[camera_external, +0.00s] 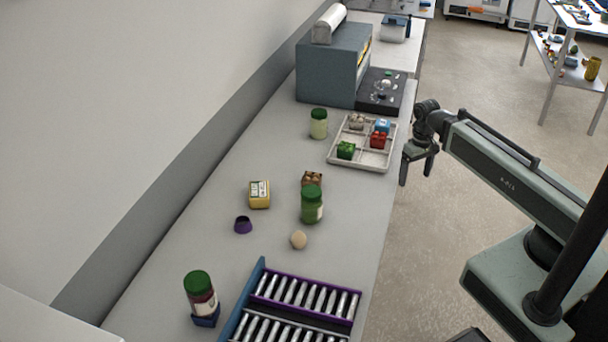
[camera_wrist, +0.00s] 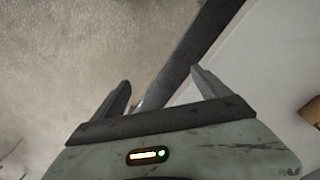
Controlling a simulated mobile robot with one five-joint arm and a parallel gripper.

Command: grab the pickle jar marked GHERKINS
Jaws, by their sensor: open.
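Three jars with green lids stand on the long grey table. A green jar (camera_external: 312,206) with a pale label is near the middle. A pale jar (camera_external: 318,127) stands further back, left of the tray. A dark red jar (camera_external: 202,300) with a white label stands at the front left on a small blue base. The lettering is too small to read, so I cannot tell which one is marked GHERKINS. My gripper (camera_external: 416,170) is open and empty, beyond the table's right edge beside the tray. In the wrist view, its open fingers (camera_wrist: 159,84) have no jar between them.
A white divided tray (camera_external: 343,159) holds several small blocks. A yellow box (camera_external: 259,195), a brown carton (camera_external: 312,178), a purple ring (camera_external: 243,225) and an egg-like object (camera_external: 298,240) surround the green jar. A roller rack (camera_external: 300,294) fills the front. A grey-blue machine (camera_external: 327,76) stands behind.

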